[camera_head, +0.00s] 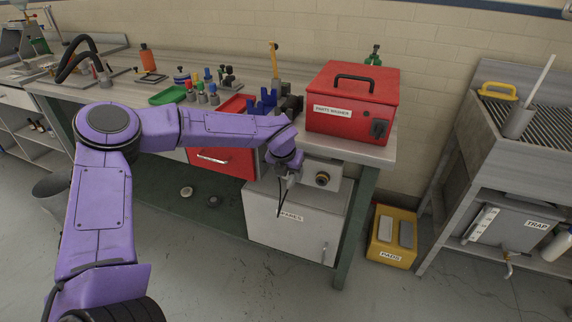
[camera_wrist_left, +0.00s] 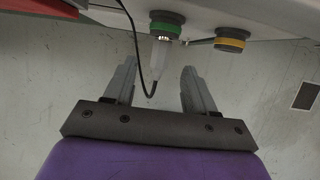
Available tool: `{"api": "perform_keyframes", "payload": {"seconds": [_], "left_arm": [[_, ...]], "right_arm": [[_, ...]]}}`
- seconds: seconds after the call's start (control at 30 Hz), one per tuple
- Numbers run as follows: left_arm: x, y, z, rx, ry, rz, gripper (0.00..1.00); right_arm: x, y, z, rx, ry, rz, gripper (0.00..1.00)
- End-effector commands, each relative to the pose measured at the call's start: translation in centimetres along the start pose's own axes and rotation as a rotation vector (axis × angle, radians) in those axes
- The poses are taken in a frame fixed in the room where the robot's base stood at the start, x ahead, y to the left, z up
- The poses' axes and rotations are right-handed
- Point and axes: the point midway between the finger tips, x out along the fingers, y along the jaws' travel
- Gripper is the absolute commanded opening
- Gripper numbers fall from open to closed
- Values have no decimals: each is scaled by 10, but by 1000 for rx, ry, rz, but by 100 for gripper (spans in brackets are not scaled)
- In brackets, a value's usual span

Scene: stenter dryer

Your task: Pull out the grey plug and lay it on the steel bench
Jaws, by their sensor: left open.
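The grey plug (camera_wrist_left: 160,50) sits in the green-ringed socket (camera_wrist_left: 167,28) under the bench edge, and a thin black cable curves from it. In the wrist view my left gripper (camera_wrist_left: 151,75) is open, with the plug ahead of and between its two fingers, and I see no grip on it. In the head view the left gripper (camera_head: 284,172) is below the bench front, beside the socket box (camera_head: 333,183). The plug is hard to tell from the fingers there. The bench (camera_head: 378,155) has a greyish top. My right gripper is not in view.
A yellow-ringed socket (camera_wrist_left: 232,40) is to the right of the plug. A red parts washer (camera_head: 350,100) stands on the bench, with tools and a green tray (camera_head: 167,95) to its left. A grey cabinet (camera_head: 290,222) is below. A slatted sink unit (camera_head: 480,120) stands right.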

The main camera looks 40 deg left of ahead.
Motion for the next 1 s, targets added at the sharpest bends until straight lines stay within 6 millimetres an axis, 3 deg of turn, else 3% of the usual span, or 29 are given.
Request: {"api": "perform_keyframes", "payload": {"seconds": [0.2, 0.53, 0.57, 0.7, 0.73, 0.77, 0.8, 0.87, 1.0], "left_arm": [[35, -1, 0, 2, 2, 1, 55], [42, -1, 0, 4, 0, 1, 55], [42, -1, 0, 4, 0, 1, 52], [42, -1, 0, 4, 0, 1, 6], [42, -1, 0, 4, 0, 1, 0], [42, -1, 0, 4, 0, 1, 0], [42, -1, 0, 4, 0, 1, 21], [42, -1, 0, 4, 0, 1, 2], [41, -1, -1, 4, 0, 1, 0]], "right_arm": [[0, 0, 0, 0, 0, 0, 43], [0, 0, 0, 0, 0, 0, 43], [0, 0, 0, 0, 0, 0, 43], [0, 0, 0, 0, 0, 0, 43], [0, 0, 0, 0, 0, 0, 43], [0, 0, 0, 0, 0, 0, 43], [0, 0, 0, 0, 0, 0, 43], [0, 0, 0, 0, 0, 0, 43], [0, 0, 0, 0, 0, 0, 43]]}}
